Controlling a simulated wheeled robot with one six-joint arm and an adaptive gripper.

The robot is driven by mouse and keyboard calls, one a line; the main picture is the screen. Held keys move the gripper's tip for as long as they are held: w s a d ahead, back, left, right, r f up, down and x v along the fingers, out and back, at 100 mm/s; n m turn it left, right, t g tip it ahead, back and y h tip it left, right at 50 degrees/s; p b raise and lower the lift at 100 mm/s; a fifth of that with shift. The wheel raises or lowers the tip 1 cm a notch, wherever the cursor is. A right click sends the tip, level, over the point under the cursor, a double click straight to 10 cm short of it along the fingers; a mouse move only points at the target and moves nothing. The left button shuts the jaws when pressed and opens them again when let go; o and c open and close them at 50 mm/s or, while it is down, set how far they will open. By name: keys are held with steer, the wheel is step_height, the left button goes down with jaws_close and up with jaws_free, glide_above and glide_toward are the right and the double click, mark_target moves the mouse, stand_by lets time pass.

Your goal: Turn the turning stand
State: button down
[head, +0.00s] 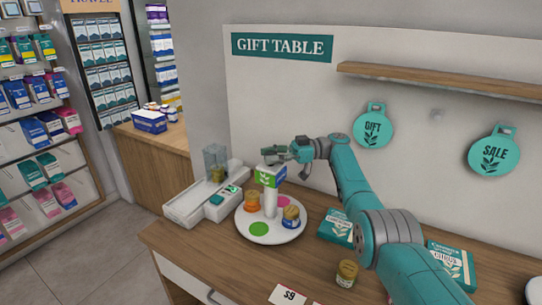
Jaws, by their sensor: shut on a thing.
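The turning stand is a white round plate (262,236) on the wooden table, with a white post (270,203) rising from its middle. A green and white leaf sign (270,177) tops the post. On the plate are an orange jar (251,201), a blue-labelled jar (291,216), a green spot (259,229) and a pink spot. My gripper (275,155) is at the top of the post and shut on the stand's top part. The exact contact of the fingers is too small to see.
A white device (195,205) with a clear holder stands close left of the plate. Teal boxes (338,228) (452,262) and a small jar (346,273) are to the right. A price card (287,295) lies in front. The wall with teal tags (373,127) stands behind.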

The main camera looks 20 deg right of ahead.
steer(key=c, duration=0.6)
jaws_free()
step_height(320, 180, up, 10)
steer(key=shift+f, duration=0.1)
